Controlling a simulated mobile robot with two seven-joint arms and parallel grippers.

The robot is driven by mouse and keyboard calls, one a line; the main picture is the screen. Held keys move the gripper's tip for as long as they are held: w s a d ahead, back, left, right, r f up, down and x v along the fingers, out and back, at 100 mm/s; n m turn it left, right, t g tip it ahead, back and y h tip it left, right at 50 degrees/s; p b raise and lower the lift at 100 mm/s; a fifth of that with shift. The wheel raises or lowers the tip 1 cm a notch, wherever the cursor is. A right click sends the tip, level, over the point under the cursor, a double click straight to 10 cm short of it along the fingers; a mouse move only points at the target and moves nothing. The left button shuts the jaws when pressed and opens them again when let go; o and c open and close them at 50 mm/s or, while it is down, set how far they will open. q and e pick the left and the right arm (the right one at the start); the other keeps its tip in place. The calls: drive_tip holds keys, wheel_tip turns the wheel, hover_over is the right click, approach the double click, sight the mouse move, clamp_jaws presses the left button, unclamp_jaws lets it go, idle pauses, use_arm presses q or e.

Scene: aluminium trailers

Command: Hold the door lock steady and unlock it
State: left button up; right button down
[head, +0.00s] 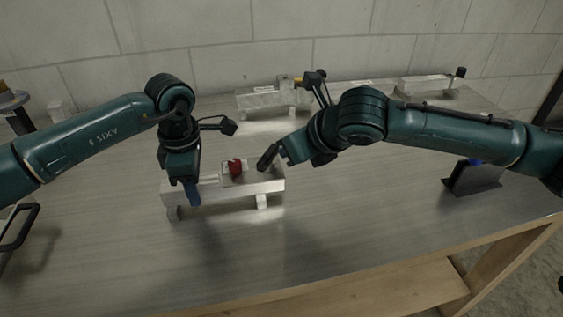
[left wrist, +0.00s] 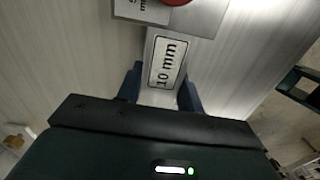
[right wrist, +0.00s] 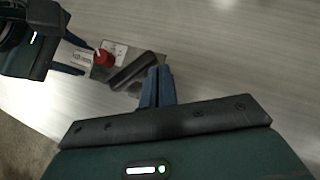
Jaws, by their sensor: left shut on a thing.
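The door lock is a silvery metal fixture (head: 272,187) on small feet on the table, with a red round knob (head: 235,167) on its top. My left gripper (head: 192,190) is shut on the lock's left end. The left wrist view shows that end as a block labelled "10 mm" (left wrist: 167,62) between the fingers. My right gripper (right wrist: 156,88) has its fingers close together, with nothing visible between them. Its tips are at one end of a dark bar (right wrist: 137,72) by the lock's right end. The red knob also shows in the right wrist view (right wrist: 103,57); I cannot tell whether the fingers touch the bar.
A second metal fixture (head: 262,97) stands behind the lock, and another (head: 425,86) is at the back right. A dark stand with a blue part (head: 473,178) is on the right. The table front (head: 330,240) is clear. A block wall closes off the back.

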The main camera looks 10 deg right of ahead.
drive_tip(key=shift+w+a, duration=0.15)
drive_tip(key=shift+w, duration=0.7)
idle(2.4)
